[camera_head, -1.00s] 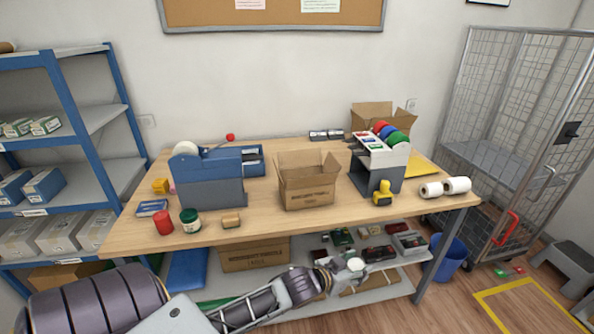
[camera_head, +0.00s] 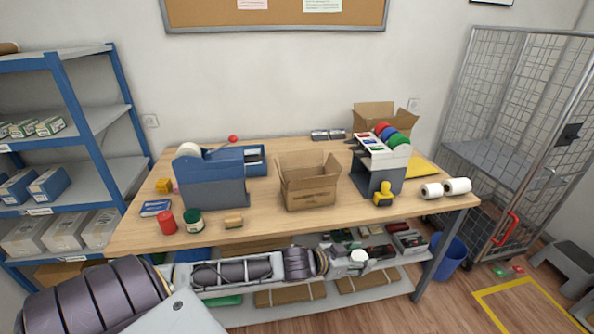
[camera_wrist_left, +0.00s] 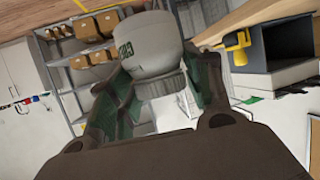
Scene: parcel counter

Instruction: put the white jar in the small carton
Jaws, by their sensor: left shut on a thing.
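The white jar (camera_wrist_left: 147,45) is held between the dark green fingers of my left gripper (camera_wrist_left: 150,95) in the left wrist view, with its grey ribbed lid toward the wrist. In the head view my left gripper (camera_head: 350,261) is in front of the table's front edge, below the tabletop, and the jar (camera_head: 359,256) shows as a small pale shape at its end. The small carton (camera_head: 310,192) stands on the table with its flaps open, behind and left of the gripper. Its inside bottom is hidden. My right gripper is not in view.
A blue tape dispenser (camera_head: 213,180) stands left of the carton and a grey label-roll stand (camera_head: 379,170) right of it. The lower shelf holds boxes.

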